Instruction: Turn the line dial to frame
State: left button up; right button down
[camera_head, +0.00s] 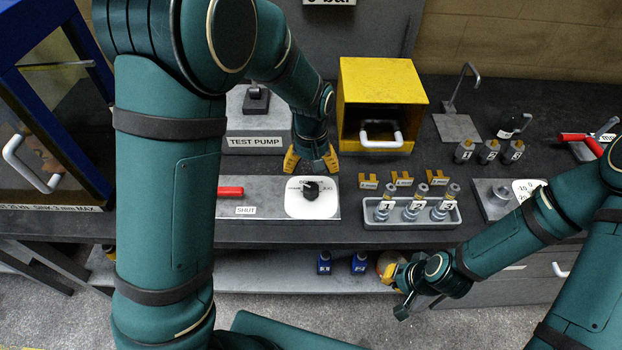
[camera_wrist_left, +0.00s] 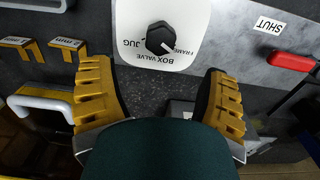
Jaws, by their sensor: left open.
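The black line dial (camera_head: 311,188) sits on a white plate (camera_head: 298,209) on the grey bench panel. In the left wrist view the dial (camera_wrist_left: 160,37) is a black knob with a small white mark toward the lower right. The partly covered label there reads FRAME on the right, JUG on the left and BOX VALVE below. My left gripper (camera_head: 311,163) is open just behind the dial. In the left wrist view its two yellow fingers (camera_wrist_left: 161,84) are wide apart, with the dial beyond them and untouched. My right gripper (camera_head: 396,279) hangs low before the shelf; its jaw opening is unclear.
A red handle (camera_head: 230,191) marked SHUT lies left of the dial. The TEST PUMP (camera_head: 255,139) stands behind it. A yellow box (camera_head: 382,83) with a handle is behind right. A grey tray (camera_head: 411,223) with numbered fittings and several yellow tags are at the right.

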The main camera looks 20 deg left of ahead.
aim_at(311, 187)
pick_arm(q)
notch_tip(311, 187, up, 4)
jog(key=shift+f, duration=0.1)
dwell(0.6)
